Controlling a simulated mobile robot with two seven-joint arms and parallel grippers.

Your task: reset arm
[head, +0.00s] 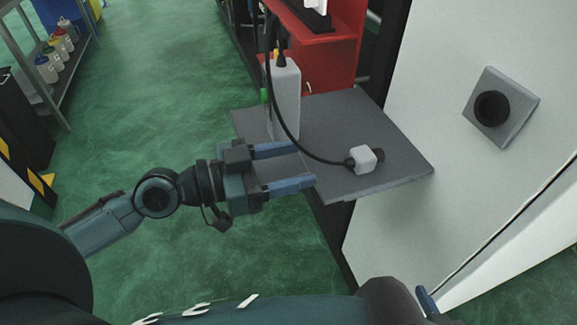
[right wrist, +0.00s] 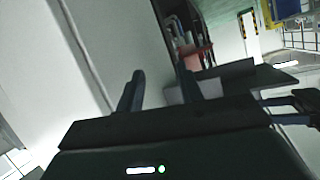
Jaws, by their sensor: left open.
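My left gripper (head: 305,164) is open in the head view. Its two blue fingers point right, apart, at the left front edge of a grey shelf (head: 350,115), with nothing between them. It also shows at the right of the right wrist view (right wrist: 290,108). My right gripper (right wrist: 158,85) shows in the right wrist view with its two dark fingers apart and no object seen between them. In the head view only a blue tip at the bottom may belong to it.
A white box (head: 285,100) stands on the shelf. A black cable (head: 306,152) runs to a small white plug (head: 363,159) lying there. A grey plate with a black round socket (head: 491,108) is on the white wall. A red cabinet (head: 330,50) stands behind.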

